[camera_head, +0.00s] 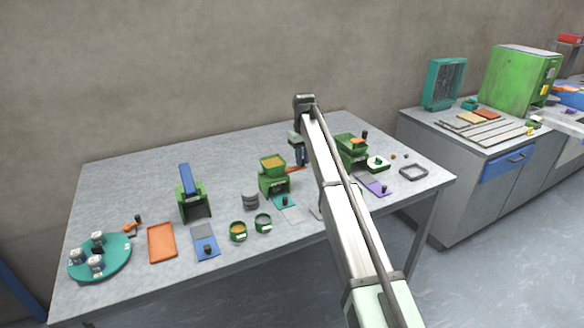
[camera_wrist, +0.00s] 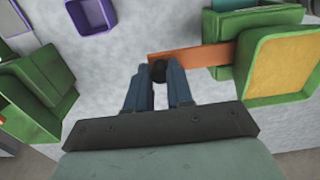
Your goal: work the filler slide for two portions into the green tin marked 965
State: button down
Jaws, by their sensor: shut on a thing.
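The middle green filler (camera_head: 273,184) stands on the table with orange-yellow powder in its hopper; it also shows at the right of the wrist view (camera_wrist: 285,65). Its orange slide (camera_wrist: 200,57) sticks out of its side towards my gripper (camera_wrist: 160,88). My gripper's dark blue fingers are shut on the slide's black knob (camera_wrist: 158,71). In the head view the gripper (camera_head: 301,160) is partly hidden by my arm. Two green tins stand in front of the fillers: one (camera_head: 238,237) shows yellowish filling, the other (camera_head: 263,225) looks darker inside. No number is legible on either.
Another green filler (camera_head: 352,150) stands right of my arm. A green stand with a blue top (camera_head: 190,200), an orange tray (camera_head: 161,243), a teal turntable (camera_head: 100,270) with small jars and a grey jar (camera_head: 250,199) are to the left. A purple plate (camera_head: 374,185) lies front right.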

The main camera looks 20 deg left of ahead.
aim_at(295, 168)
jog(key=shift+w, duration=0.15)
jog(key=shift+s+a, duration=1.1)
jog(key=shift+s, duration=0.1)
jog(key=shift+w+d, duration=0.1)
jog(key=shift+w, duration=0.05)
jog(key=shift+w+d, duration=1)
jog(key=shift+d, duration=0.05)
dwell(1.2)
jog(key=shift+s+a, duration=1.15)
jog(key=shift+a, duration=0.05)
jog(key=c, duration=1.1)
grip_release()
